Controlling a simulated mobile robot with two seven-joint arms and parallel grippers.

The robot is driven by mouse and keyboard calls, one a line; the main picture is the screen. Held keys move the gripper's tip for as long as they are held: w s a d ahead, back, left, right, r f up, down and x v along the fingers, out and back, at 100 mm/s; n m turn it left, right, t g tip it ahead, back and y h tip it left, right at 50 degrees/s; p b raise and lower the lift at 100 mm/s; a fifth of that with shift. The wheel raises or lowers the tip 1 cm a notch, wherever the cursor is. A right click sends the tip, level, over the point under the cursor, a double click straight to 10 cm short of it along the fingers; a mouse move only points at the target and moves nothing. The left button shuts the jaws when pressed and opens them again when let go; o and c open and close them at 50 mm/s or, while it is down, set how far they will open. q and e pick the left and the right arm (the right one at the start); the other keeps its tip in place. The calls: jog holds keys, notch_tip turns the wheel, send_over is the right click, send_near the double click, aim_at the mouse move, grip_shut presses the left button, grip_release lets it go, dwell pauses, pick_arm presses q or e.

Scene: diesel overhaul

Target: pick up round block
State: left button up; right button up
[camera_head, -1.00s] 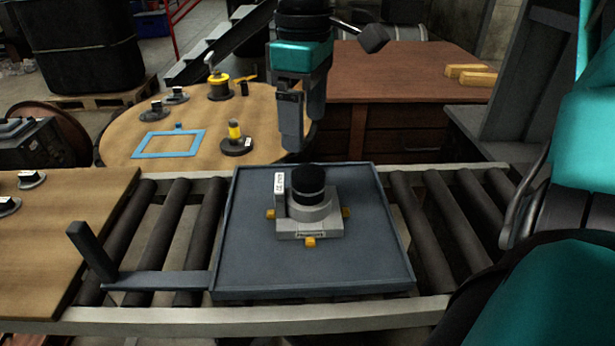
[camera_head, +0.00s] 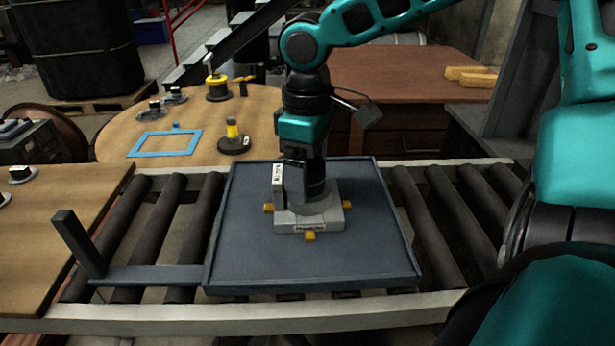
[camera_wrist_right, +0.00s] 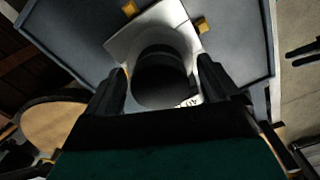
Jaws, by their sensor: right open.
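The round block (camera_head: 319,178) is a black cylinder standing upright in a grey base (camera_head: 312,219) with yellow tabs, on a dark tray. In the head view my right gripper (camera_head: 300,190) has come down over it and hides much of it. In the right wrist view the black round block (camera_wrist_right: 162,80) lies between the two open fingers of my right gripper (camera_wrist_right: 166,90), one on each side. I cannot tell whether either finger touches it. My left gripper is not in view.
The dark tray (camera_head: 240,262) rests on a roller conveyor (camera_head: 440,225). A dark upright post with a bar (camera_head: 80,243) stands at the tray's left. Behind is a round wooden table (camera_head: 262,112) with a blue frame (camera_head: 165,143) and a yellow-topped part (camera_head: 233,138).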

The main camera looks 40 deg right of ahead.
grip_shut()
dwell(0.8)
jog(key=shift+r, duration=0.1)
